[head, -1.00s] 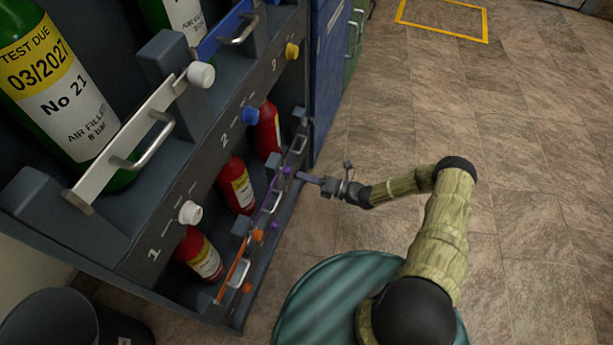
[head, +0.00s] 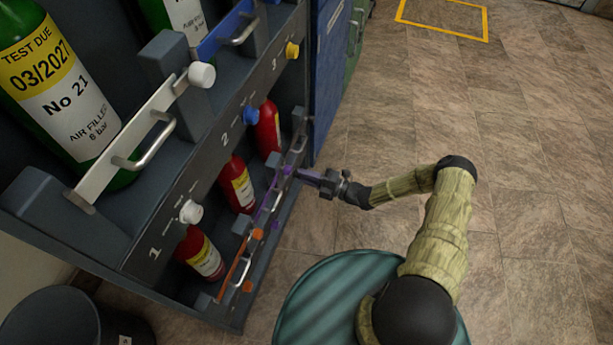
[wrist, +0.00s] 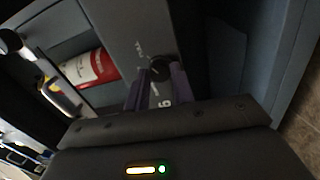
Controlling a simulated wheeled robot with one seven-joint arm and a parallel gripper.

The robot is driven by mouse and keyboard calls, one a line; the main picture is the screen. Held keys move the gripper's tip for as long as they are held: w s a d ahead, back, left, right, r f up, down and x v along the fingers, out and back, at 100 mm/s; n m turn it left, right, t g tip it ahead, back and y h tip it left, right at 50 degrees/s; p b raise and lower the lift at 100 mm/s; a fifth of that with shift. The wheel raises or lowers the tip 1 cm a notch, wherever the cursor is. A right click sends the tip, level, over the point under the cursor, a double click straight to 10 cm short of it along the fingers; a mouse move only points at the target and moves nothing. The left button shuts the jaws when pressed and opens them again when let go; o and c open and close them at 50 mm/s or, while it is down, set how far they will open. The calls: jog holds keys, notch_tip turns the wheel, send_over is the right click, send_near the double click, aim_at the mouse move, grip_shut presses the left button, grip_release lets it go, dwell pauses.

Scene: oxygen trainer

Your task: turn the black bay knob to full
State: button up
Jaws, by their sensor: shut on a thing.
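The black bay knob (wrist: 159,69) shows in the wrist view on a dark panel, beside a white tick mark and a numeral. My gripper (wrist: 157,84) has its two purple fingers around it, one on either side, and is shut on it. In the head view my gripper (head: 302,175) reaches left to the lower right end of the rack; the black knob cannot be made out there.
The dark rack (head: 130,262) holds red cylinders (head: 237,186) below and green cylinders (head: 60,95) above. White (head: 191,212), blue (head: 251,115) and yellow (head: 292,50) knobs stick out of its panel. Handled bars (head: 135,140) cross the bays. A dark bin (head: 50,325) stands lower left. Floor on the right is clear.

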jog(key=o, duration=1)
jog(key=p+v, duration=0.4)
jog(key=v, duration=1.3)
jog(key=shift+d, duration=0.15)
jog(key=shift+s, duration=0.1)
